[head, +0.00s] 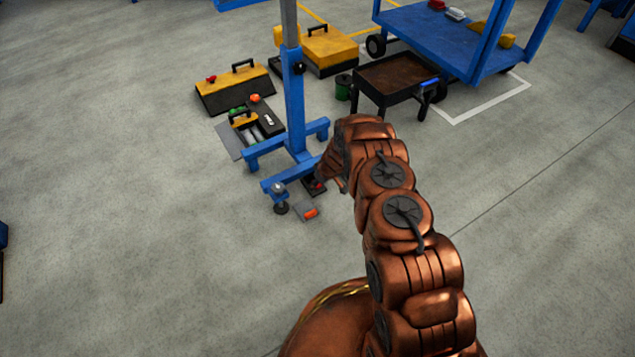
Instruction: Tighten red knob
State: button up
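A small red piece (318,186), which may be the red knob, shows on a dark block low at the foot of the blue stand (296,110). My copper-coloured arm reaches in from the bottom right. My gripper (328,178) is at the arm's far end, right beside this red piece. The gripper is small, dark and partly hidden by my own wrist, so I cannot tell whether its fingers are open or touch the knob. An orange-red piece (311,212) lies on a grey plate just in front.
Black-and-yellow toolboxes (235,90) and an open case (258,128) lie left of and behind the stand. A black tray cart (395,78) and a blue trolley (425,30) stand behind my arm. The floor at left and front is clear.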

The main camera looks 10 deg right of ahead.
jog(key=m+p, duration=0.1)
jog(key=m, duration=0.1)
jog(key=m+h+p, duration=0.1)
jog(key=m+p, duration=0.1)
jog(key=shift+a+r+t+h, duration=0.15)
jog(key=shift+a+t+h, duration=0.05)
jog(key=shift+t+h, duration=0.1)
jog(key=shift+s+a+m+h+p, duration=0.15)
jog(key=shift+m+h+p, duration=0.25)
jog(key=shift+m+p, duration=1.05)
jog(key=shift+m, duration=0.25)
jog(key=shift+m+h+p, duration=0.4)
jog(key=shift+m+p, duration=0.1)
jog(key=shift+p, duration=0.05)
jog(key=shift+m+p, duration=0.4)
jog(key=shift+m, duration=0.1)
jog(key=o, duration=1.2)
jog(key=shift+c, duration=0.2)
